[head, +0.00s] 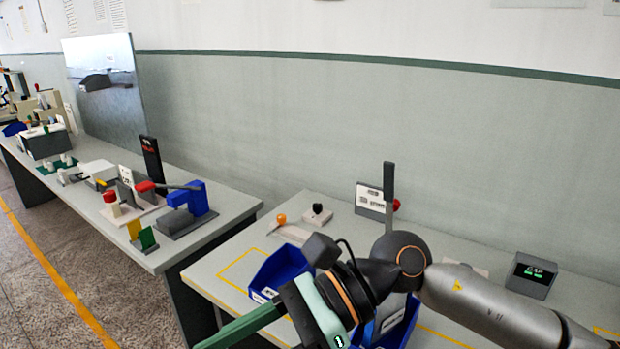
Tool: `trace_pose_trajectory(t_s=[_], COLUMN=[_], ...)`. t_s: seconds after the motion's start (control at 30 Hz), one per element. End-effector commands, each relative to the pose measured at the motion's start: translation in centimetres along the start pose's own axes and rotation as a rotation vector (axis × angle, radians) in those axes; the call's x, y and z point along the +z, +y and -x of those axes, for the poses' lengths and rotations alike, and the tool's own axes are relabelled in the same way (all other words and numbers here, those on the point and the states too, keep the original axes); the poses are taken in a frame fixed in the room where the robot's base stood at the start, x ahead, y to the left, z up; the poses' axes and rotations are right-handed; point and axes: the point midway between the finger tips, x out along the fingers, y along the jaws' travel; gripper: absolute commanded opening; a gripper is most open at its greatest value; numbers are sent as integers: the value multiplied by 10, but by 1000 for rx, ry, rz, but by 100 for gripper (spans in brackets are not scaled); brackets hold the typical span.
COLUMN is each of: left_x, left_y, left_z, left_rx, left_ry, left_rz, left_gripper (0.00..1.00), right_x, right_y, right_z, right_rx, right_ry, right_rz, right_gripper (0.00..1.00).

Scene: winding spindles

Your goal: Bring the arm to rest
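My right arm comes in from the right edge and reaches over the near table. Its gripper (243,328) is at the bottom middle, pointing down and left. One long green finger shows and runs to the lower edge of the picture. The other finger is not clearly seen, so I cannot tell whether it is open or shut, or whether it holds anything. My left gripper is not in view.
The near table (215,270) holds a blue bin (278,270), partly behind my arm, another blue bin (405,325) below it, a sign (370,200), a grey post (388,190) and a display box (531,275). A second table (225,205) with several devices stands left.

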Motion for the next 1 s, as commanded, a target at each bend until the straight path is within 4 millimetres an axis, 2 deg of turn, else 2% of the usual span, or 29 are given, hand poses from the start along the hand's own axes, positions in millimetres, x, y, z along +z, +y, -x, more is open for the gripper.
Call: trace_pose_trajectory(t_s=[0.03, 0.07, 0.1, 0.17, 0.2, 0.3, 0.37, 0.47, 0.57, 0.67, 0.7, 0.77, 0.8, 0.83, 0.87, 0.9, 1.0], left_x=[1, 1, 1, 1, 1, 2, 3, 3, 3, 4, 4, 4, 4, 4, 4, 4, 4], left_y=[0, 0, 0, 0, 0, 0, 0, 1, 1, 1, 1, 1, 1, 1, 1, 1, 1], left_z=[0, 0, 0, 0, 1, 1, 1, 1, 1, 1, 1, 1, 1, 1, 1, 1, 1], left_rx=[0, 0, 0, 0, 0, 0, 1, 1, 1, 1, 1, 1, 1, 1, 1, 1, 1], left_ry=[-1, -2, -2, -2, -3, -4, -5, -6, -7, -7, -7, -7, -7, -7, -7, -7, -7], left_rz=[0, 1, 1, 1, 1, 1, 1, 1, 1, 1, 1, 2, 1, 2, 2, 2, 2], left_gripper=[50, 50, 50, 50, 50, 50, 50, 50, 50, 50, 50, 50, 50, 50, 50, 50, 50], right_x=[21, 35, 51, 72, 82, 93, 88, 59, 8, -61, -91, -136, -166, -187, -208, -235, -290], right_y=[2, 1, -2, -9, -15, -37, -52, -76, -92, -97, -94, -85, -76, -68, -58, -44, -3], right_z=[-4, -3, 2, 14, 26, 65, 92, 136, 175, 202, 209, 215, 216, 216, 215, 211, 198], right_rx=[-10, -21, -34, -57, -73, -118, -148, -206, -276, -362, -400, -463, -508, -545, 578, 584, 600], right_ry=[-165, -260, -384, -568, -689, -983, -1154, -1430, -1693, -1941, -2035, -2165, -2248, -2306, 2350, 2239, 1999], right_rz=[-81, -129, -199, -312, -393, -611, -750, -995, -1248, -1510, -1613, -1763, -1860, -1931, 1990, 1924, 1775], right_gripper=[61, 61, 61, 61, 61, 61, 61, 61, 61, 61, 61, 61, 61, 61, 61, 61, 61])
